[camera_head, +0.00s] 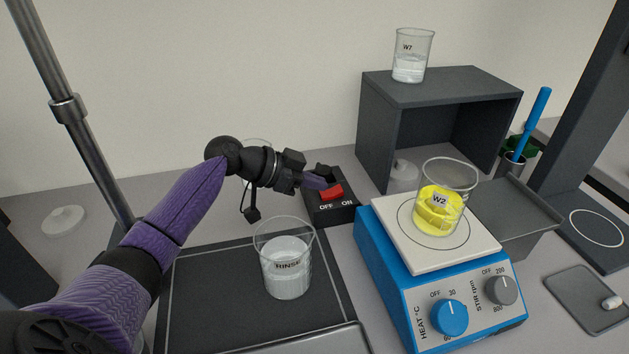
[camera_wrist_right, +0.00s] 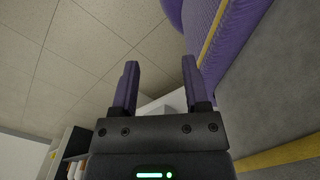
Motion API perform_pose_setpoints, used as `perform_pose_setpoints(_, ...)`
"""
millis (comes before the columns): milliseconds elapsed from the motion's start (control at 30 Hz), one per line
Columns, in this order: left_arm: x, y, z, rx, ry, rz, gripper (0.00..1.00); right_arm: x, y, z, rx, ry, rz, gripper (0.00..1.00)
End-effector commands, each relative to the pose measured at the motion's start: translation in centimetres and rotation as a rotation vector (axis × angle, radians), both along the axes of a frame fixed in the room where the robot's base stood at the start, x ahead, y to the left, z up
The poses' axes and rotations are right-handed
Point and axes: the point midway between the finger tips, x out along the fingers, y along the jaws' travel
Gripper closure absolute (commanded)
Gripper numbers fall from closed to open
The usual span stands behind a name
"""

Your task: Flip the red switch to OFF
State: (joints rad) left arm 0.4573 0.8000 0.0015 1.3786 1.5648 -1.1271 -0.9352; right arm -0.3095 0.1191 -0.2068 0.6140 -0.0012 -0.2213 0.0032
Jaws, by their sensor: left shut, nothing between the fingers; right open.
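The red switch (camera_head: 332,192) sits on a small black box (camera_head: 330,213) marked OFF on the left and ON on the right. The box is on the table left of the blue hotplate. My left gripper (camera_head: 318,182) is shut and empty, its purple fingertips close to the left side of the red switch. I cannot tell whether they touch it, or which way the rocker is tilted. My right gripper (camera_wrist_right: 160,85) is open and empty in the right wrist view, away from the switch.
A RINSE beaker (camera_head: 286,268) stands on a dark tray (camera_head: 200,300) below my left gripper. The blue hotplate (camera_head: 375,258) right of the box carries a W2 beaker (camera_head: 450,178) with yellow contents. A grey shelf (camera_head: 440,88) behind holds a W7 beaker (camera_head: 411,58). A metal pole (camera_head: 68,105) stands at left.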

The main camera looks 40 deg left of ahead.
Motion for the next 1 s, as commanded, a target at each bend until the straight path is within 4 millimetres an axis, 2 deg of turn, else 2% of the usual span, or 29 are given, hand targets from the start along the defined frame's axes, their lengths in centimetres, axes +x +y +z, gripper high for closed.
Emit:
perform_pose_setpoints(200,-2.6,2.3,2.0,0.003,0.002,0.002,1.0,0.7,1.0,0.8,0.018,-0.017,-0.001,0.41)
perform_pose_setpoints(500,-6.1,5.2,4.6,0.001,0.002,0.0,1.0,0.8,1.2,1.4,0.021,-0.023,-0.002,0.41)
perform_pose_setpoints(1000,-6.6,5.6,5.4,-0.001,-0.001,0.0,1.0,0.9,1.1,1.9,0.019,-0.025,-0.001,0.41)
